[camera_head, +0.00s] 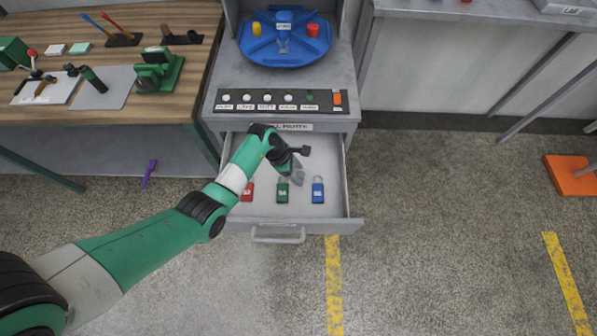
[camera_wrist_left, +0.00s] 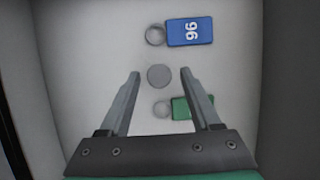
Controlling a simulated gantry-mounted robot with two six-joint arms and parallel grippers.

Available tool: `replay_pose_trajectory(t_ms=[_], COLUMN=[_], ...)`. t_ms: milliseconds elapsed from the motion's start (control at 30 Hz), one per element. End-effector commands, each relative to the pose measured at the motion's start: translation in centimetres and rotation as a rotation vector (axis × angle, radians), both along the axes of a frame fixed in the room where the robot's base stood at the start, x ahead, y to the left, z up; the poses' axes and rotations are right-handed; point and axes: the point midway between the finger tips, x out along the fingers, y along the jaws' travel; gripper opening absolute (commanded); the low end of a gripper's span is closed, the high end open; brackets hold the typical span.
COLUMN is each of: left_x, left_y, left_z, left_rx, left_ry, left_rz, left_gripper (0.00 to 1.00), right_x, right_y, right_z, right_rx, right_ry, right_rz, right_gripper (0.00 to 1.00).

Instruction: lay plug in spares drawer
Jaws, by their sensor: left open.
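The drawer (camera_head: 345,212) is pulled out below the button panel in the camera_head view. My left gripper (camera_head: 301,165) is over its inside, pointing down. In the left wrist view my left gripper (camera_wrist_left: 161,74) is open, with its two fingers spread apart. A plain grey disc (camera_wrist_left: 158,76), which looks like the plug, shows between the fingertips against the pale drawer floor. It touches neither finger as far as I can see. I cannot make it out in the camera_head view, where the gripper covers that spot. My right gripper is not in view.
A blue turntable (camera_head: 285,45) stands above the button panel (camera_head: 280,100). A wooden workbench (camera_head: 120,105) is at left. The floor at right is mostly clear.

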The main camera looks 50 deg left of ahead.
Motion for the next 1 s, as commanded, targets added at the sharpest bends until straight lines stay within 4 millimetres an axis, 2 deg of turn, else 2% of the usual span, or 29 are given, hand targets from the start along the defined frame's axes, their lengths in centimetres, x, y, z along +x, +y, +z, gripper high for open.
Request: replay_pose_trajectory(t_ms=[33, 200, 433, 567, 1000], left_x=[-0.2, -1.4, -2.8, -3.2, -2.9], left_y=[0.3, 1.3, 2.5, 2.8, 2.8], left_z=[1.5, 5.5, 9.7, 10.5, 10.7], left_rx=[0.0, 0.0, 0.0, -0.001, -0.004], left_ry=[-0.002, -0.003, -0.002, -0.001, -0.012], left_rz=[0.002, 0.002, 0.002, 0.0, 0.001], left_gripper=[0.64, 0.64, 0.64, 0.64, 0.64], right_x=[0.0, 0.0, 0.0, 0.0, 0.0], right_y=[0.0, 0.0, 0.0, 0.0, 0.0], right_z=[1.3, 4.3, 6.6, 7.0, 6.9], right_rx=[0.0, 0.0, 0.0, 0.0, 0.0], right_ry=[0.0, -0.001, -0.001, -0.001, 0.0], right_rz=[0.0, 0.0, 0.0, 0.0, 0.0], right_gripper=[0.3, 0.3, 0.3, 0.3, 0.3])
